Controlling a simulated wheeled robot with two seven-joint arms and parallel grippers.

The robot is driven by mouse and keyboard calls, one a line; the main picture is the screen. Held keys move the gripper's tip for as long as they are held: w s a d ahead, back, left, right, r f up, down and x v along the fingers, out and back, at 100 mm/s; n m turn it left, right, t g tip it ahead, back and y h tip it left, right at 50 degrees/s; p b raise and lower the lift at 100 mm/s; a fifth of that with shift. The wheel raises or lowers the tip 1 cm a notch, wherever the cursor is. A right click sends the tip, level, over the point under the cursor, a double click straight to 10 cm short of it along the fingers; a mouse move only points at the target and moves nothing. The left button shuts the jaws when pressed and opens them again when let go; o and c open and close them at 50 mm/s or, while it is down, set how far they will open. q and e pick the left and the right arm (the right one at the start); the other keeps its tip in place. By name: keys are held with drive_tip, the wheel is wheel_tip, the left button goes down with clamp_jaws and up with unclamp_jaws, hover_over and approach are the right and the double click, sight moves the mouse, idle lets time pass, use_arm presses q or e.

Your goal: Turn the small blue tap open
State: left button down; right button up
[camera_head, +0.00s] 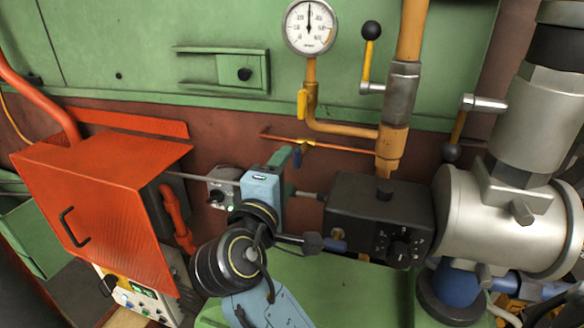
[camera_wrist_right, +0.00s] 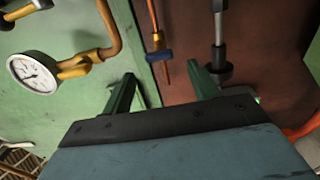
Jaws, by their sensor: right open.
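The small blue tap (camera_head: 303,147) sits on a thin copper pipe in front of the brown wall, below the pressure gauge. In the right wrist view the blue tap (camera_wrist_right: 159,56) shows as a short blue handle lying across the pipe, with a yellow part above it. My right gripper (camera_head: 291,173) has its green fingers apart and empty, close to the tap. In the right wrist view the tap appears just beyond the fingertips, between them and nearer the left finger; my right gripper (camera_wrist_right: 165,78) does not hold it. My left gripper is not in view.
A pressure gauge (camera_head: 311,27) and a yellow valve handle (camera_head: 302,103) are above the tap. A black control box (camera_head: 379,218) stands right of my gripper, beside a large metal valve body (camera_head: 508,220). An orange-red cabinet (camera_head: 102,195) stands at left.

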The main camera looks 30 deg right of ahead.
drive_tip(key=b+v, duration=0.1)
drive_tip(key=v, duration=0.6)
